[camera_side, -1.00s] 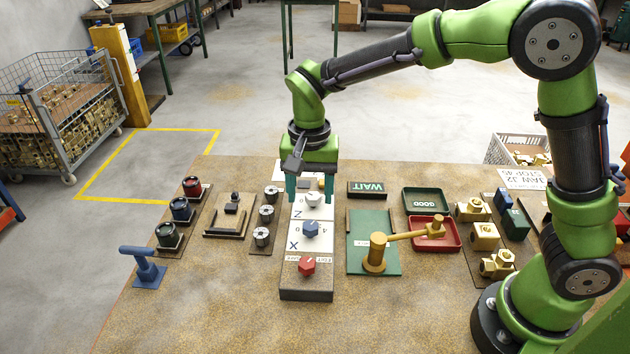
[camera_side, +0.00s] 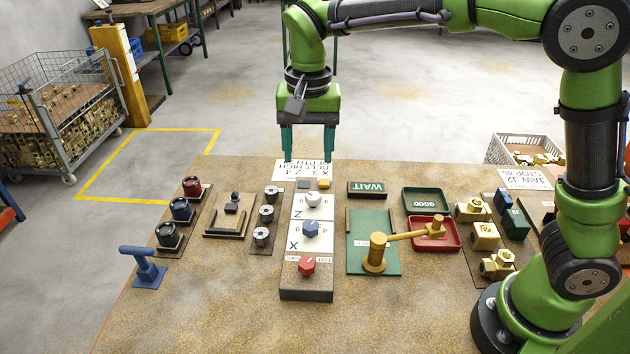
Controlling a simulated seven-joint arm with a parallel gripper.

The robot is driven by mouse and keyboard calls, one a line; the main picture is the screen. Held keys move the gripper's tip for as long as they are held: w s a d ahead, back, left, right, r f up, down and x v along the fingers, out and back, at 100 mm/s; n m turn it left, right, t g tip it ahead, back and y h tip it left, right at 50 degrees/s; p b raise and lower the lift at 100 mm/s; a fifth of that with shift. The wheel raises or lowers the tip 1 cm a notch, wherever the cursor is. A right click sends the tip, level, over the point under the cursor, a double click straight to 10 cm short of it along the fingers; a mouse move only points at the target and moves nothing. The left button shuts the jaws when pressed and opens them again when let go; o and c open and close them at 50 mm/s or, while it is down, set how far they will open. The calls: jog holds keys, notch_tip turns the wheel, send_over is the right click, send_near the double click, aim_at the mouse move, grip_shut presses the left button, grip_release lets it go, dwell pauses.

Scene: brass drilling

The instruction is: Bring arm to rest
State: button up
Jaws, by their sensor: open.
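My gripper (camera_side: 308,160) has teal fingers, pointing down and spread apart with nothing between them. It hangs above the far end of the control panel (camera_side: 306,294), near the white printed card (camera_side: 292,171). The panel carries a white knob (camera_side: 313,199), a blue knob (camera_side: 311,229) and a red knob (camera_side: 307,265). None of these touches my gripper. My arm is raised and reaches in from the right side of the picture.
On the table (camera_side: 220,310) stand a WAIT sign (camera_side: 367,190), a brass lever (camera_side: 405,236) on a green plate (camera_side: 359,226), a green GOOD tray (camera_side: 426,212), a red tray (camera_side: 463,240) and brass fittings (camera_side: 485,236). A blue clamp (camera_side: 146,268) is at the left. The front is clear.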

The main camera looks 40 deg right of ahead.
jog(key=s+d+r+n+t+y, duration=0.1)
jog(key=s+d+n+t, duration=0.1)
jog(key=s+d, duration=0.3)
jog(key=s+d+r+n+t+y, duration=0.1)
jog(key=s+d+t, duration=0.4)
jog(key=s, duration=0.7)
jog(key=shift+d+n, duration=0.15)
jog(key=shift+n, duration=0.45)
